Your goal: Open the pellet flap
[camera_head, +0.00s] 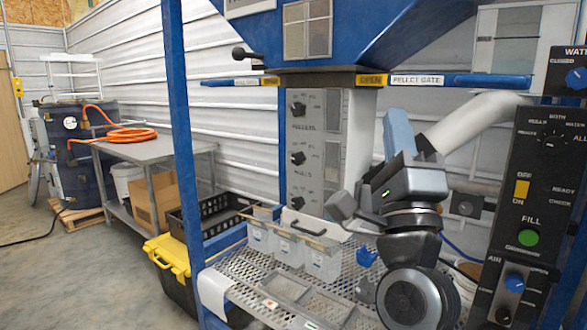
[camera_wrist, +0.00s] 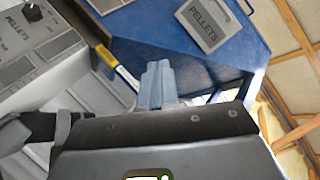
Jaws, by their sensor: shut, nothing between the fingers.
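A grey plate marked PELLETS (camera_wrist: 205,22) shows on the blue hopper at the top of the wrist view; I cannot tell whether it is the flap or only a sign. In the head view, the hopper's blue underside (camera_head: 335,55) crosses the top, and I cannot make out a pellet flap there. A blue bar labelled PELLET GATE (camera_head: 470,81) runs below it at the right. My gripper (camera_head: 397,115) points upward below this bar, its blue fingers together and empty. In the wrist view, the fingers (camera_wrist: 158,68) are apart from the PELLETS plate.
A control panel (camera_head: 302,125) stands behind the mesh shelf (camera_head: 240,272), which holds white bins (camera_head: 322,262). A blue post (camera_head: 180,140) stands left. A black panel with a green FILL button (camera_head: 528,237) is close at right. A white pipe (camera_head: 470,125) passes behind my gripper.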

